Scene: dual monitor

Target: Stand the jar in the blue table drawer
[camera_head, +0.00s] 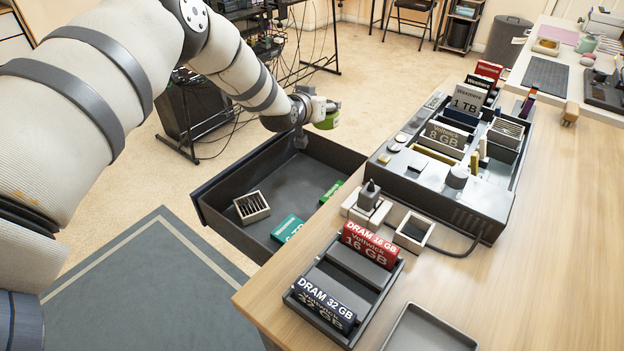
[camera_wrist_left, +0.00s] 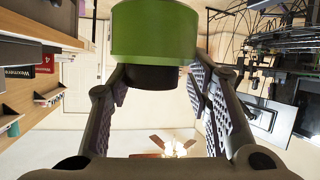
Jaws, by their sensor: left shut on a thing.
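A green jar (camera_head: 328,117) is at the end of my left arm in the head view, above the far end of the open drawer. In the left wrist view the green jar (camera_wrist_left: 154,32) has a dark end (camera_wrist_left: 152,77) between the finger pads. My left gripper (camera_head: 312,110) is shut on the jar; the wrist view shows its fingers (camera_wrist_left: 155,85) either side of it. The drawer (camera_head: 300,170) is pulled out from the table, dark inside. The jar appears to be above the drawer, not touching it. My right gripper is not in view.
In the drawer are a small slotted box (camera_head: 252,207), a teal box (camera_head: 287,228) and a green box (camera_head: 331,191). Its middle floor is clear. The wooden table (camera_head: 545,200) carries a grey console (camera_head: 440,185) and a memory-module tray (camera_head: 345,285) beside the drawer.

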